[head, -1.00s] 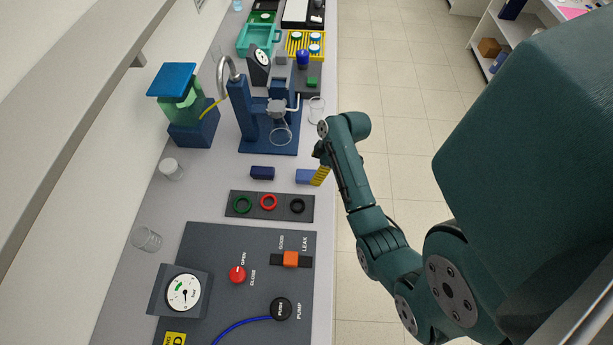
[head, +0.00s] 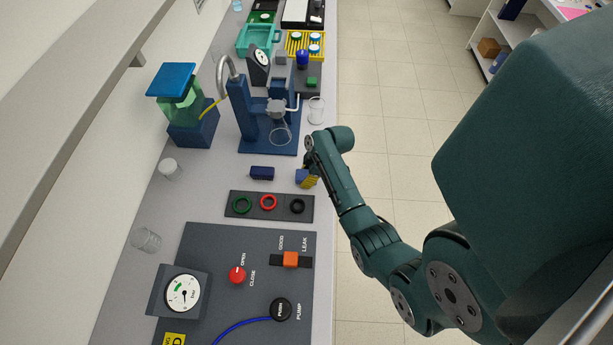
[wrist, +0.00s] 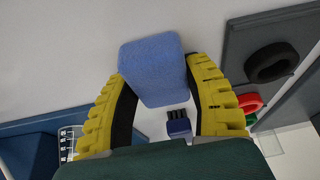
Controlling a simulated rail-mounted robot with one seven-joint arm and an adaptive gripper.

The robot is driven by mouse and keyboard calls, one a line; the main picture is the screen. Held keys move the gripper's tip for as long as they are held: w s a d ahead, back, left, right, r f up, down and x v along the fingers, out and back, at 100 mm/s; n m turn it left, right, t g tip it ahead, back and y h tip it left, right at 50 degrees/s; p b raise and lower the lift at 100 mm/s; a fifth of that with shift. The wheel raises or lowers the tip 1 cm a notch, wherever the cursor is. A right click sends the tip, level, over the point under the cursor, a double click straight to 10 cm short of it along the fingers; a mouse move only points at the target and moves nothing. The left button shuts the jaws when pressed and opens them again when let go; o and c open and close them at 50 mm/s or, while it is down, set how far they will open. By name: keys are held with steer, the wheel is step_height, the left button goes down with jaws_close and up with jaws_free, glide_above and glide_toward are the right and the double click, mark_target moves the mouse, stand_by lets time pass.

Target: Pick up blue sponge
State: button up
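The blue sponge (head: 301,175) lies on the bench near its right edge, partly hidden by my gripper in the head view. In the wrist view the blue sponge (wrist: 155,68) sits between the tips of my gripper (wrist: 160,70). The yellow, black-lined fingers are spread, one on each side of it. The fingertips are very close to its sides; I cannot tell whether they touch. In the head view my gripper (head: 310,178) is low at the sponge's right side.
A dark blue brush (head: 262,173) lies left of the sponge, and also shows in the wrist view (wrist: 178,125). A grey plate with rings (head: 280,207) lies in front.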

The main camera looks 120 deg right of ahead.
mark_target(306, 175)
steer(key=shift+r, duration=0.15)
step_height(306, 175, up, 10)
steer(key=shift+f+p, duration=0.1)
steer(key=shift+p, duration=0.2)
steer(key=shift+o, duration=0.4)
